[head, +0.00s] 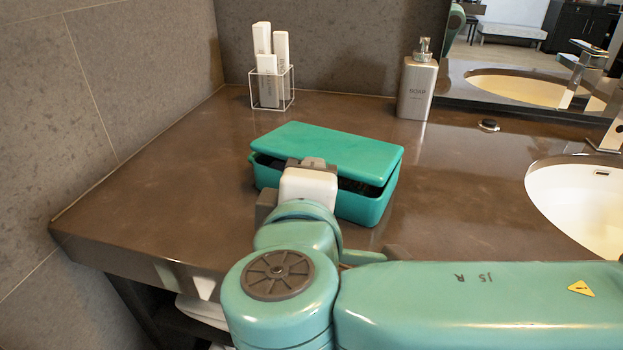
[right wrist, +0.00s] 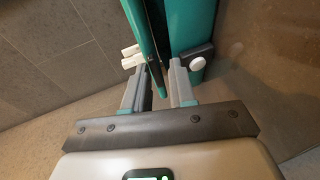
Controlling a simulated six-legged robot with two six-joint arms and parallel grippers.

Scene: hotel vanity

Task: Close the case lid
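The teal case (head: 365,205) stands on the brown counter. Its lid (head: 335,143) is lowered most of the way, with a dark gap along the front and right between lid and base. My right gripper (head: 312,163) is at the front edge of the case and hides the middle of its front. In the right wrist view the fingers of my right gripper (right wrist: 160,88) are apart, with the lid (right wrist: 143,35) edge reaching between them. I cannot tell whether they touch it. The case base (right wrist: 188,25) with a latch is at the right. My left gripper is not seen.
A wire holder (head: 272,92) with white boxes stands behind the case at the left. A soap dispenser (head: 417,82) stands at the back right. A sink (head: 590,205) is at the right. The counter (head: 150,190) left of the case is clear.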

